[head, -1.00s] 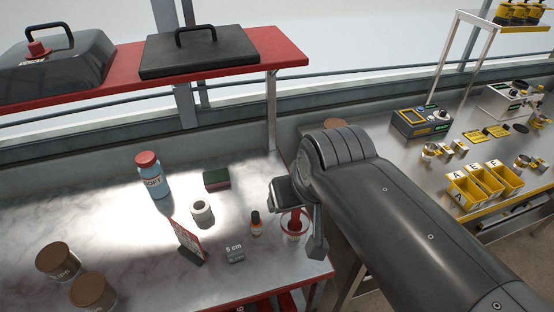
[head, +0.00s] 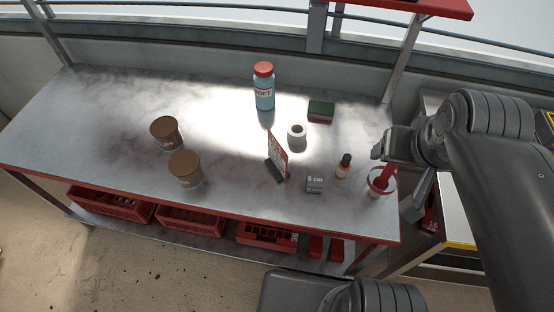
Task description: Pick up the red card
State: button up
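The red card (head: 279,148) looks to be the thin, red-edged upright card with dark print. It stands tilted in a dark base on the metal bench (head: 90,125), near the middle of its front half. My gripper (head: 398,178) is at the bench's right end, well to the right of the card and apart from it. Its two fingers are spread, with nothing seen held between them. A red-rimmed cup with a red handle (head: 379,183) shows beside the fingers; its depth relative to them is hard to tell.
Two brown-lidded jars (head: 186,168) stand left. The bench's far left is clear.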

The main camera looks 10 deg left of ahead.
jog(key=c, duration=1)
jog(key=shift+o, duration=0.2)
jog(key=n+g, duration=0.6)
jog(key=n, duration=0.2)
send_over(278, 143)
notch_tip(278, 143, down, 13)
notch_tip(278, 143, down, 11)
jog(key=shift+f, duration=0.1)
